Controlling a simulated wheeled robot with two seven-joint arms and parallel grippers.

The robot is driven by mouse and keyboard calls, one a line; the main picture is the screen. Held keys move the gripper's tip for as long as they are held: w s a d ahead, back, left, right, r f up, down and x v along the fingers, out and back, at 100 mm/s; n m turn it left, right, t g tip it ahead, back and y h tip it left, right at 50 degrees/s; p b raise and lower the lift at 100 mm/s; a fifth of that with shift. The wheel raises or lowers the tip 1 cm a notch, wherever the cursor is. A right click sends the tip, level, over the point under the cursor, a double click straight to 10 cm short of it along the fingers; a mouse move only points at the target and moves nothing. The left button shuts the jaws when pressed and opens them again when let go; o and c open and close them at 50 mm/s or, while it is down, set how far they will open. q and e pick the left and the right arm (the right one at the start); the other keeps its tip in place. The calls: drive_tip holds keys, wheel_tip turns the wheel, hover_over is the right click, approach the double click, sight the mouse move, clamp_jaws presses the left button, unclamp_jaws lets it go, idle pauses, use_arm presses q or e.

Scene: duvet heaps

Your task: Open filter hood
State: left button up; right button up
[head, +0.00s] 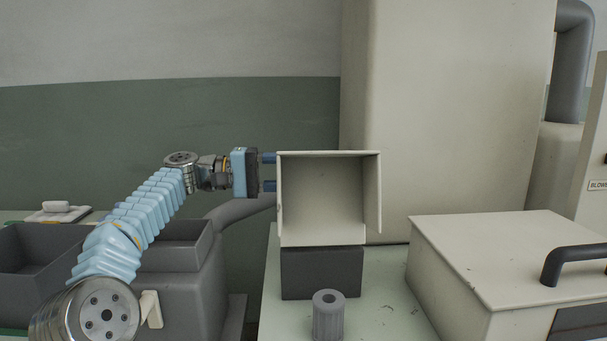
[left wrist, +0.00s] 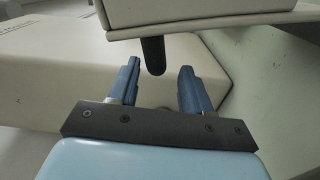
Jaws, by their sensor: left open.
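The filter hood (head: 322,200) appears to be the small cream box on a dark block (head: 322,273), its front open to view. A narrow cream panel (head: 374,195) stands along its right side; I cannot tell whether it is a door or a wall. My left gripper (head: 268,172) is at the hood's left side, its blue fingers apart, one above the other, pointing right. In the left wrist view my left gripper (left wrist: 157,85) is open, and a dark rounded peg (left wrist: 153,56) shows between and beyond the fingertips, under a cream edge (left wrist: 200,15). Contact is unclear. My right gripper is out of view.
A grey ribbed cylinder (head: 329,315) stands before the hood on the pale green bench (head: 385,300). A cream lidded box (head: 500,255) with a dark handle (head: 570,262) is at right. A tall cream cabinet (head: 450,110) stands behind. Grey bins (head: 40,255) are at left.

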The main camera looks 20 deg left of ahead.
use_arm(q)
drive_tip(key=v, duration=0.9)
drive_tip(key=shift+a, duration=0.25)
drive_tip(key=shift+s, duration=0.1)
